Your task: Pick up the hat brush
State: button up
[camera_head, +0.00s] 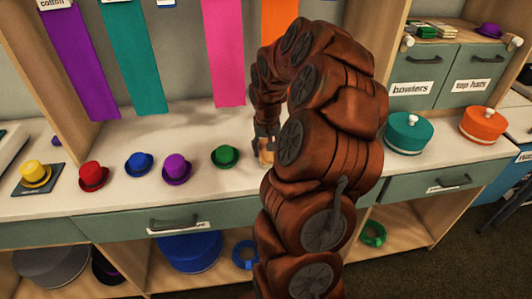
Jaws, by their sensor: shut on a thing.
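My gripper (265,144) is at the counter's middle, at the end of my reddish-brown arm, which hides part of it. It is shut on a small tan, wooden-looking thing, the hat brush (266,157) as far as I can tell. Only a little of the brush shows, low over or touching the white counter (215,190). I cannot tell whether it is clear of the surface. The small green hat (225,156) sits just left of my gripper, apart from it.
Purple (176,169), blue (139,164), red (93,176) and yellow (35,175) hats line the counter to the left. A teal hatbox (409,133) and an orange hatbox (483,125) stand at the right. Ribbons hang behind. The counter's front left stretch is clear.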

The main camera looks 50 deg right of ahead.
jog(key=shift+r, duration=0.1)
jog(key=shift+c, duration=0.4)
jog(key=shift+r+b, duration=0.3)
jog(key=shift+r, duration=0.65)
jog(key=shift+s+r, duration=0.4)
jog(key=shift+r, duration=0.35)
jog(key=s+a+r+b, duration=0.1)
jog(key=s+a+b, duration=0.1)
jog(key=s, duration=1.3)
jog(key=shift+a+r+b, duration=0.2)
jog(key=shift+a+b, duration=0.2)
jog(key=shift+b, duration=0.15)
jog(key=o, duration=0.6)
jog(key=c, duration=0.4)
jog(key=shift+a, duration=0.1)
